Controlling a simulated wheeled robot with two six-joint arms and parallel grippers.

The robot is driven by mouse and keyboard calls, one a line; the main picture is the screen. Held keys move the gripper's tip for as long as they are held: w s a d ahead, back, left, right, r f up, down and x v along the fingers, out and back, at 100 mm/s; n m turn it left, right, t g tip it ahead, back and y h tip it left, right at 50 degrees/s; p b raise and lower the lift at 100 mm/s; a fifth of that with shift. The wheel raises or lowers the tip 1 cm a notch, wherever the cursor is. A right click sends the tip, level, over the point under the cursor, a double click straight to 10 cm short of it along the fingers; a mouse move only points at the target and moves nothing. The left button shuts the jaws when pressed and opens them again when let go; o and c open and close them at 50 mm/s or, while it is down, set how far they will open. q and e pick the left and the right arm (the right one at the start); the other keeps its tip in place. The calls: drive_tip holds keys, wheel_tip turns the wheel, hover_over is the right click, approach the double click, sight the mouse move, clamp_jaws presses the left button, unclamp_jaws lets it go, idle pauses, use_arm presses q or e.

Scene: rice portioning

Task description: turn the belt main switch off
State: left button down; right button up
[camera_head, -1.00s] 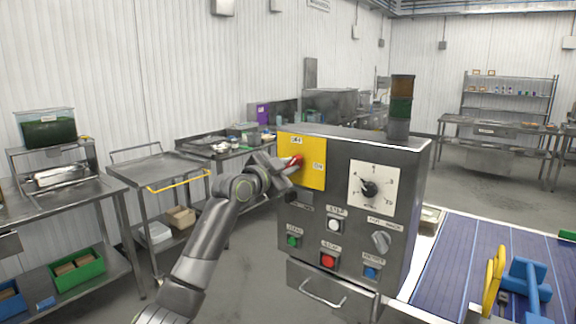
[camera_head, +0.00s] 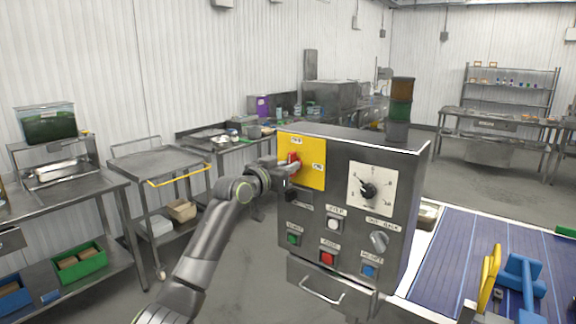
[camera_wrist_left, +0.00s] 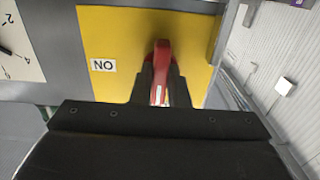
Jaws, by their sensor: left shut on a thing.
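The red main switch handle (camera_head: 293,157) sits on a yellow plate (camera_head: 315,178) at the upper left of the grey control box (camera_head: 338,150). One label is above the handle and another, reading ON, is to its right. My left gripper (camera_head: 287,166) reaches the handle from the left. In the left wrist view, the fingers (camera_wrist_left: 160,88) are shut on the red handle (camera_wrist_left: 162,52), which lies upright in that picture. The ON label (camera_wrist_left: 103,65) shows upside down beside it. The fingers hide part of the handle. My right gripper is out of view.
The box also carries a dial (camera_head: 369,190), a grey knob (camera_head: 379,239) and several push buttons. A signal tower (camera_head: 400,110) stands on top. A blue belt (camera_head: 450,255) with a blue object (camera_head: 522,283) is at the right. A steel cart (camera_head: 150,160) stands behind my arm.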

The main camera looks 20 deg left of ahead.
use_arm(q)
drive_tip(key=shift+f, duration=0.1)
idle(0.4)
drive_tip(key=c, duration=1.4)
unclamp_jaws()
drive_tip(key=b+v, duration=0.5)
drive_tip(key=v, duration=1.2)
drive_tip(key=shift+s+b, duration=0.2)
drive_tip(key=shift+b, duration=0.15)
drive_tip(key=shift+a, duration=0.1)
